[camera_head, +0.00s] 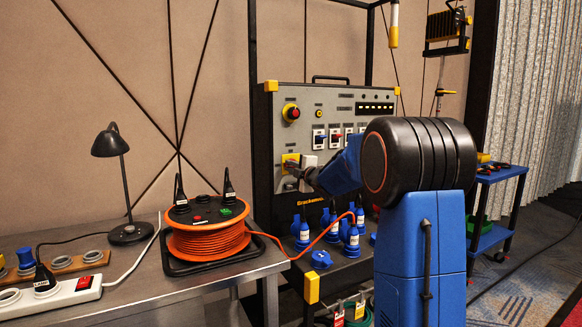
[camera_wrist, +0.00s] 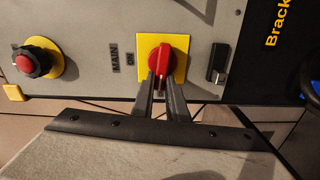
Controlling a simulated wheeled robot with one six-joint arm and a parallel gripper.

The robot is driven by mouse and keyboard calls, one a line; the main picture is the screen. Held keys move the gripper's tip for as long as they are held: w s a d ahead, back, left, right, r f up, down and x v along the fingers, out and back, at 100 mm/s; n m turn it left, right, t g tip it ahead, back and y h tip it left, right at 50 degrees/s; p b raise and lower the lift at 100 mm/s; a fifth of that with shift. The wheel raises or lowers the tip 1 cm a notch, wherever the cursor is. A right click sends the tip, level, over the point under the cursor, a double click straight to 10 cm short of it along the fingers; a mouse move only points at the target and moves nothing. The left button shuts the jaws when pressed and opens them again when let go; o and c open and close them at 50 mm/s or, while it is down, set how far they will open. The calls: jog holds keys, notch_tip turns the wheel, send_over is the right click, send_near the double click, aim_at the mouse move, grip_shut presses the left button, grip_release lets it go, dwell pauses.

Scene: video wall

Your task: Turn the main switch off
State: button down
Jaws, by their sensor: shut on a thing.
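The main switch is a red rotary handle (camera_wrist: 159,66) on a yellow plate (camera_wrist: 178,44). The words MAIN and ON stand beside the plate in the wrist view, on its left. The handle's grip runs up and down in that picture. My gripper (camera_wrist: 161,88) is shut on the handle, with one dark finger on each side of its lower end. In the head view the yellow plate (camera_head: 290,158) is on the left part of the grey panel, and my gripper (camera_head: 297,171) reaches it from the right, partly hiding the switch.
The panel (camera_head: 330,95) also carries a red emergency button (camera_head: 291,112), which shows in the wrist view (camera_wrist: 27,63), and several small switches. An orange cable reel (camera_head: 207,235) and a black lamp (camera_head: 122,185) stand on the left table. Blue plugs (camera_head: 350,238) sit below the panel.

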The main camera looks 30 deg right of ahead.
jog(key=shift+d+f+n, duration=0.1)
jog(key=shift+f+n, duration=0.15)
jog(key=shift+n, duration=0.25)
dwell(0.3)
jog(key=c, duration=1.7)
grip_release()
jog(key=shift+c, duration=0.2)
jog(key=s, duration=1.7)
jog(key=shift+s+d, duration=0.2)
jog(key=shift+d, duration=0.15)
